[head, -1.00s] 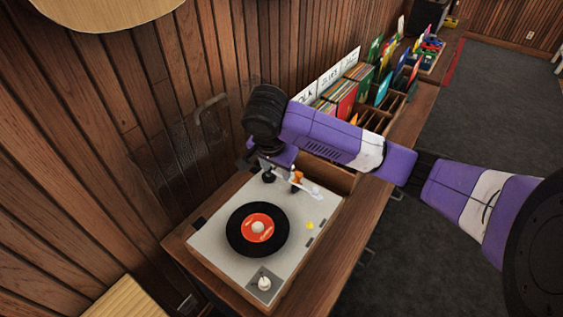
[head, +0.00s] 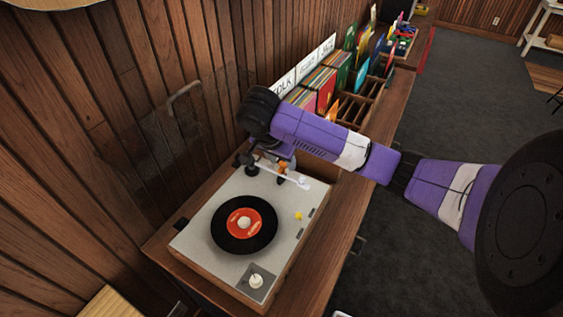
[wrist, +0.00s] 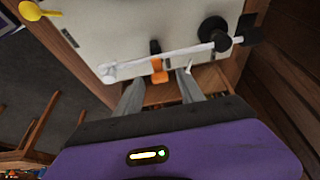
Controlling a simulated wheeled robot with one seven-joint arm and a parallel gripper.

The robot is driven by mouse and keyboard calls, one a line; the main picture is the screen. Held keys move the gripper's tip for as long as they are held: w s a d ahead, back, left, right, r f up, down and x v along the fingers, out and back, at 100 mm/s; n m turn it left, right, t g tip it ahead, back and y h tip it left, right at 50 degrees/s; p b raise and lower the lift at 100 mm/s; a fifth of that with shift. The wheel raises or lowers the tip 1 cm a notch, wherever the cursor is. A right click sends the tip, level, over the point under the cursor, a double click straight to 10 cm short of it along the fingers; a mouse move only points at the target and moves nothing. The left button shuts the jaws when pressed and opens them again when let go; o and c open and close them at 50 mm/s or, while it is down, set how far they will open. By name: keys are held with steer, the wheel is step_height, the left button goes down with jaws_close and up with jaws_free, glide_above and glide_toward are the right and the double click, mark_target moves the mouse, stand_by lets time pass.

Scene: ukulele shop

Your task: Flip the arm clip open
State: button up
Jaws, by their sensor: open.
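The record player (head: 205,235) stands on a wooden counter with a black record (head: 232,240) with a red label on it. Its white tone arm (head: 290,177) lies along the deck's far side; it also crosses the wrist view (wrist: 180,54). The arm clip, a small orange piece with a dark upper part, is at the tone arm in the wrist view (wrist: 158,72), and partly hidden in the head view. My gripper (wrist: 164,78) is open, its two grey fingers on either side of the orange clip. Whether a finger touches it I cannot tell.
A black counterweight (wrist: 213,32) sits on the tone arm's pivot end. A yellow knob (head: 298,216) is on the deck's right side. Record bins (head: 350,105) stand behind the player. The wood-panelled wall (head: 130,120) is close on the left.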

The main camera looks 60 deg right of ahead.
jaws_close()
